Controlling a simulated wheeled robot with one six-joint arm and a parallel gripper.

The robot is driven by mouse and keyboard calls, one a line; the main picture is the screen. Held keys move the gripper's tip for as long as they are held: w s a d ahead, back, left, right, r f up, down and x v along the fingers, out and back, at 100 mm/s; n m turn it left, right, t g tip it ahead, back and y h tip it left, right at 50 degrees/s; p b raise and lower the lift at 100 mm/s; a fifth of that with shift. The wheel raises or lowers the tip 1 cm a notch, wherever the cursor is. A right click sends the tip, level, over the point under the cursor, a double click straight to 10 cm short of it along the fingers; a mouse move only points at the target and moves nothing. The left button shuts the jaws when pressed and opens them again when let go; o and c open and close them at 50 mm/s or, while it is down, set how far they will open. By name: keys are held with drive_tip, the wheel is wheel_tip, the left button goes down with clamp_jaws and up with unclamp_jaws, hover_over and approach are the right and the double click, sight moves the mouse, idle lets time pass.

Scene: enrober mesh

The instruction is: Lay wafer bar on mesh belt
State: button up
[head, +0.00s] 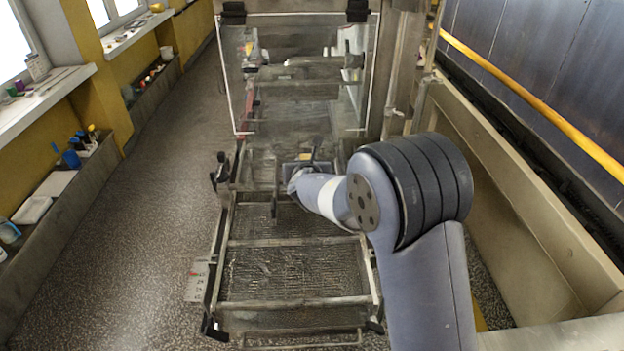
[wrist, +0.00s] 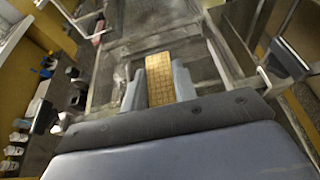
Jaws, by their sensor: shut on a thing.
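In the wrist view, a tan wafer bar (wrist: 160,78) with a grid pattern sits between the two fingers of my gripper (wrist: 158,84), which is shut on it. The mesh belt (head: 290,272) runs away from me down the middle of the head view, crossed by metal bars. In the head view my gripper (head: 305,160) is over the far part of the belt, near the clear panel. I cannot tell how high the bar is above the mesh.
A clear hanging panel (head: 300,75) stands across the belt beyond my gripper. Metal side rails (head: 222,255) edge the belt. A beige machine wall (head: 520,200) is on the right. Open floor (head: 150,210) and cluttered ledges (head: 60,190) lie on the left.

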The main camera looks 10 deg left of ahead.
drive_tip(key=f, duration=0.4)
drive_tip(key=w+f, duration=0.1)
drive_tip(key=f, duration=0.1)
drive_tip(key=shift+f, duration=2)
drive_tip(key=shift+f, duration=0.15)
drive_tip(key=o, duration=0.8)
drive_tip(key=shift+c, duration=0.2)
drive_tip(key=shift+r, duration=0.2)
drive_tip(key=b+v, duration=0.2)
drive_tip(key=v, duration=1)
drive_tip(key=shift+s+b, duration=0.1)
drive_tip(key=shift+b, duration=0.2)
drive_tip(key=shift+f, duration=0.1)
